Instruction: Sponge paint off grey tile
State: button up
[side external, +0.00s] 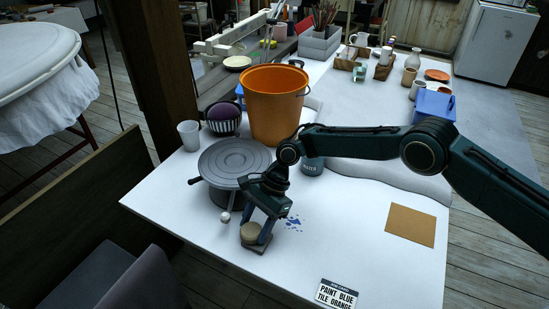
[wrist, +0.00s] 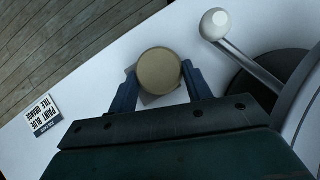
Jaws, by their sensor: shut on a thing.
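My gripper (side external: 257,234) is shut on a round tan sponge (side external: 250,231), low over the table's front part. In the wrist view the sponge (wrist: 159,71) sits between the two fingertips. A small flat grey tile (side external: 258,250) shows under the sponge, and its edges show in the wrist view (wrist: 150,101). The sponge covers most of the tile, so any paint there is hidden. I cannot tell whether the sponge touches it.
A grey turntable (side external: 235,158) with a white-knobbed lever (side external: 225,217) stands close behind the gripper. An orange bucket (side external: 272,110) stands beyond it. A brown board (side external: 410,225) lies at right, and a lettered sign (side external: 337,294) is at the front edge. The table between them is clear.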

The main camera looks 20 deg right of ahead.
jog(key=shift+s, duration=0.2)
jog(key=shift+s+a, duration=0.15)
jog(key=shift+s, duration=0.3)
jog(key=shift+s+d, duration=0.6)
jog(key=shift+d, duration=0.15)
dwell(0.4)
jog(key=shift+w+d, duration=0.25)
jog(key=shift+d, duration=0.3)
jog(key=shift+w, duration=0.1)
